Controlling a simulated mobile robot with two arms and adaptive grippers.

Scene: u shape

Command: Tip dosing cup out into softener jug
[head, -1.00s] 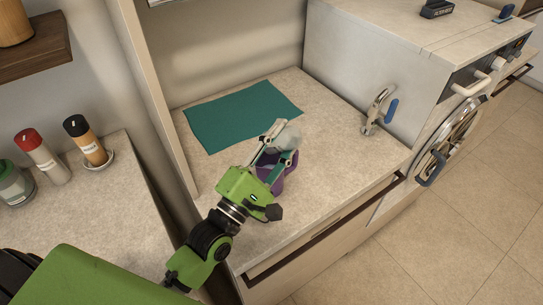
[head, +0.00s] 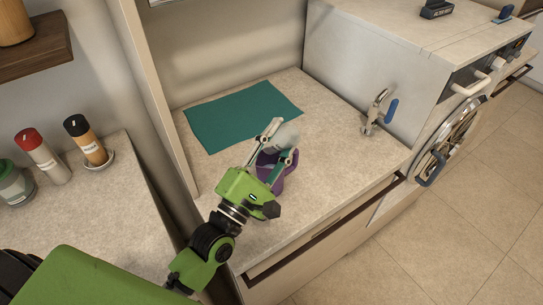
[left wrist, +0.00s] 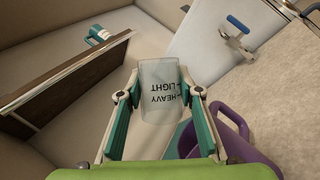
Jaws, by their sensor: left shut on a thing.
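The dosing cup (head: 287,136) is translucent and pale. My left gripper (head: 281,142) is shut on it and holds it tilted over the purple softener jug (head: 291,181). In the left wrist view, the cup (left wrist: 160,92) sits between the two fingers of the gripper (left wrist: 158,96), and its "HEAVY" and "LIGHT" marks read upside down. The jug's purple handle (left wrist: 239,124) shows to the right of the fingers. The jug stands on the counter, partly hidden behind my gripper; its opening and any liquid cannot be made out. My right gripper is not in view.
A teal mat (head: 240,115) lies on the counter behind the jug. Several bottles, one red-capped (head: 38,155), stand on the left counter. The counter (head: 345,165) right of the jug is clear.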

